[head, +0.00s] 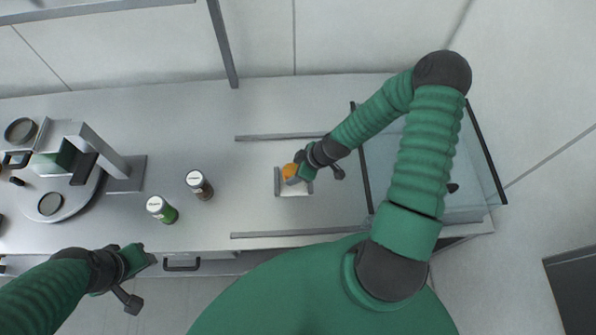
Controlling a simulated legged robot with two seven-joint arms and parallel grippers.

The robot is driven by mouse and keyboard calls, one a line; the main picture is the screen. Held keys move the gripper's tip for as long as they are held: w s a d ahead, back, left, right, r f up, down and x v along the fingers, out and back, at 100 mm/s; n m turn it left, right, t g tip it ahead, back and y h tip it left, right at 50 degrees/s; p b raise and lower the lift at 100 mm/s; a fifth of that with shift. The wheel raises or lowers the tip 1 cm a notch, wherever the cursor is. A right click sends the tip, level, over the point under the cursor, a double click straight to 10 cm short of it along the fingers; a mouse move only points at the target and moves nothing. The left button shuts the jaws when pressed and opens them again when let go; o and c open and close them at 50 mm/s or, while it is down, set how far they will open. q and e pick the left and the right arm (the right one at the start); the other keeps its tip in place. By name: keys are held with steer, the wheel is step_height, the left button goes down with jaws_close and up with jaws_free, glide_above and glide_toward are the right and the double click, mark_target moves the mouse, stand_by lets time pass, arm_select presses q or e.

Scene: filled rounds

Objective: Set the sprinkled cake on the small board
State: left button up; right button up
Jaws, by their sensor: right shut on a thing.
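A small round orange thing (290,170), which I take to be the sprinkled cake, is at the tip of my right gripper (299,173). My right gripper is shut on it, and its fingers hide part of it. Sprinkles are too small to make out. The small pale board (294,190) lies on the counter between two short grey bars. The cake is over the board's far part; I cannot tell whether it touches the board. My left gripper (143,259) is at the counter's front edge at lower left, away from the cake. Its jaw opening is unclear.
Two capped jars, one green (162,209) and one brown (200,185), stand left of the board. Long grey rails (285,137) run behind and in front of it. A glass-sided case (470,165) is at right, a machine (75,160) at far left.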

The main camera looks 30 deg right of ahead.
steer(key=shift+d+f+p, duration=0.2)
steer(key=shift+d+p, duration=0.15)
steer(key=shift+s+a+f+p, duration=0.2)
steer(key=shift+a+f+p, duration=0.1)
steer(key=shift+f, duration=0.25)
steer(key=shift+s+a+f+p, duration=0.15)
steer(key=shift+f+p, duration=0.1)
steer(key=shift+f, duration=0.25)
steer(key=shift+s+a+f, duration=0.1)
steer(key=shift+s+f, duration=0.05)
steer(key=shift+f, duration=0.25)
steer(key=o, duration=0.5)
steer(key=shift+w+d, duration=0.25)
steer(key=o, duration=0.4)
steer(key=shift+d+f, duration=0.1)
steer(key=shift+d, duration=0.1)
steer(key=shift+c, duration=0.2)
arm_select(q)
steer(key=shift+s+a+r, duration=0.1)
steer(key=shift+a+r, duration=0.05)
steer(key=shift+r, duration=0.35)
steer(key=shift+s+a+r, duration=0.1)
steer(key=shift+a+r, duration=0.05)
steer(key=shift+r, duration=0.3)
steer(key=shift+s, duration=0.1)
arm_select(e)
steer(key=shift+s, duration=0.1)
